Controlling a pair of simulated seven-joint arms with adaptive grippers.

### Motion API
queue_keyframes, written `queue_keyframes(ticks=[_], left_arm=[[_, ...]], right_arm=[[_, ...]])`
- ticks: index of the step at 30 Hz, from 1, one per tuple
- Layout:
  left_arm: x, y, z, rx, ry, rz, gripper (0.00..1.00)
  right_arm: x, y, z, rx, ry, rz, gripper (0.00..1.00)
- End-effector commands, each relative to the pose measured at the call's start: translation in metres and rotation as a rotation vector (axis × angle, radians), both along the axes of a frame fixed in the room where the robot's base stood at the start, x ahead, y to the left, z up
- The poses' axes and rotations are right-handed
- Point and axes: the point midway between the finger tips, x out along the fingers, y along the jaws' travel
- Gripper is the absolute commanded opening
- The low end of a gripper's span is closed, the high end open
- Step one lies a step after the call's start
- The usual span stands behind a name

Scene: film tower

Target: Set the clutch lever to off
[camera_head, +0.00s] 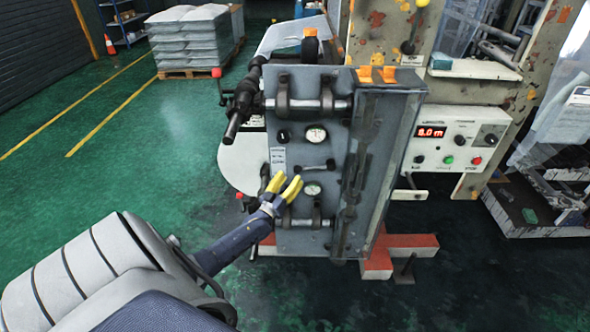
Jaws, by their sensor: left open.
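My left gripper (286,184) has yellow fingertips, spread open, in front of the lower part of a grey machine panel (291,228). Its fingers partly hide dark fittings at the panel's left edge, and I cannot tell whether they touch anything. A black lever with a red knob (217,73) stands upright at the panel's upper left. A second small red knob (239,196) shows at the lower left, just left of the gripper. I cannot read which lever is the clutch lever or its setting. My right gripper is out of view.
The panel carries two round gauges (316,134) and black clamps. To the right is a white control box (456,142) with a red display reading about 8.0 m. Red-orange base feet (410,241) stick out below. The green floor at left is open; wrapped stacks (190,40) stand behind.

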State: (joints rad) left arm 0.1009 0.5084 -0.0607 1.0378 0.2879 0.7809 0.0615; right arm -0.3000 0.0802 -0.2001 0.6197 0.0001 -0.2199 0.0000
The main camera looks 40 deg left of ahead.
Motion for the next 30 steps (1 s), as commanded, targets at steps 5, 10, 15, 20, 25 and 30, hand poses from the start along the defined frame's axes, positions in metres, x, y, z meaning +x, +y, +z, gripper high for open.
queue_keyframes(ticks=[5, 10, 15, 20, 25, 30], left_arm=[[-0.027, -0.005, -0.008, -0.001, 0.000, 0.000, 0.53], [-0.046, -0.008, -0.013, -0.002, -0.001, 0.000, 0.53], [-0.056, -0.010, -0.016, -0.001, -0.001, 0.001, 0.53], [-0.059, -0.010, -0.016, 0.000, -0.002, 0.001, 0.53], [-0.059, -0.010, -0.016, 0.000, -0.002, 0.001, 0.53], [-0.058, -0.010, -0.016, -0.001, -0.002, 0.001, 0.53]], right_arm=[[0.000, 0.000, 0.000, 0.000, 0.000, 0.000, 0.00], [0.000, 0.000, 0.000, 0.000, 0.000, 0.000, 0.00], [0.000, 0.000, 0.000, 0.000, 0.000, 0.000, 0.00], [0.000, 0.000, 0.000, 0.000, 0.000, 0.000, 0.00], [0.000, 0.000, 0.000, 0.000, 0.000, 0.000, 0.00], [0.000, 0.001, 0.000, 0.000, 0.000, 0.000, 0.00]])
